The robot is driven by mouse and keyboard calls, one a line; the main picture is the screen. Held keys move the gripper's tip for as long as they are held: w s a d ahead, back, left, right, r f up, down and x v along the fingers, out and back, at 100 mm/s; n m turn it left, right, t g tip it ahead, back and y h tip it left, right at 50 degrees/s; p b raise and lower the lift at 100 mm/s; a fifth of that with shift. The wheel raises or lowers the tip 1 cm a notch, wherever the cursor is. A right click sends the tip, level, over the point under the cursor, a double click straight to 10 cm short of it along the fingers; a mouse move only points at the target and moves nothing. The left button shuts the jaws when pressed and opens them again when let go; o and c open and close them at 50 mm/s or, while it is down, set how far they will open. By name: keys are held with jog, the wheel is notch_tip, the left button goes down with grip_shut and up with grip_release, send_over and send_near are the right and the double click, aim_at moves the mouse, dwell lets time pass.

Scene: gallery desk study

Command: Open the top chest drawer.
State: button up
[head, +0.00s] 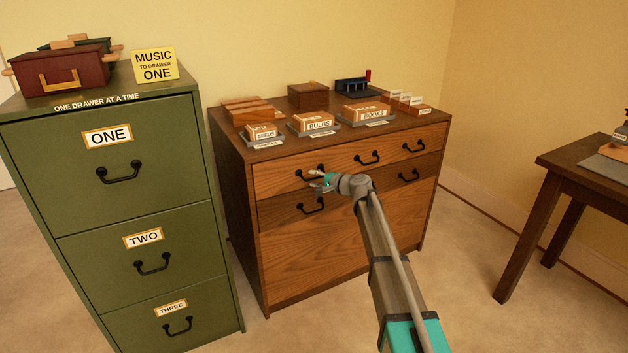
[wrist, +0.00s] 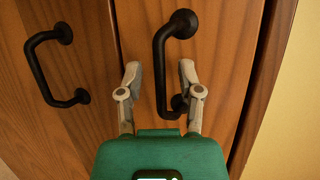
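The wooden chest (head: 343,240) stands against the wall in the head view. Its top drawer (head: 281,181) is flush with the front and has several black bow handles. My gripper (head: 321,181) is at the front of this drawer by its left handle (head: 303,174), which it partly covers. In the wrist view, my gripper (wrist: 160,73) is open, with one finger on each side of that black handle (wrist: 160,60). Gaps show between the handle bar and both fingers. The second drawer's handle (wrist: 38,70) is to the left in the wrist view.
A green filing cabinet (head: 142,215) stands close left of the chest. Labelled card trays, including BULBS (head: 319,126) and BOOKS (head: 373,114), sit on the chest top. A dark table (head: 560,168) is at the right. Open floor (head: 480,320) lies before the chest.

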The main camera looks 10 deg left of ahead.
grip_shut()
jog(key=shift+s+d, duration=0.1)
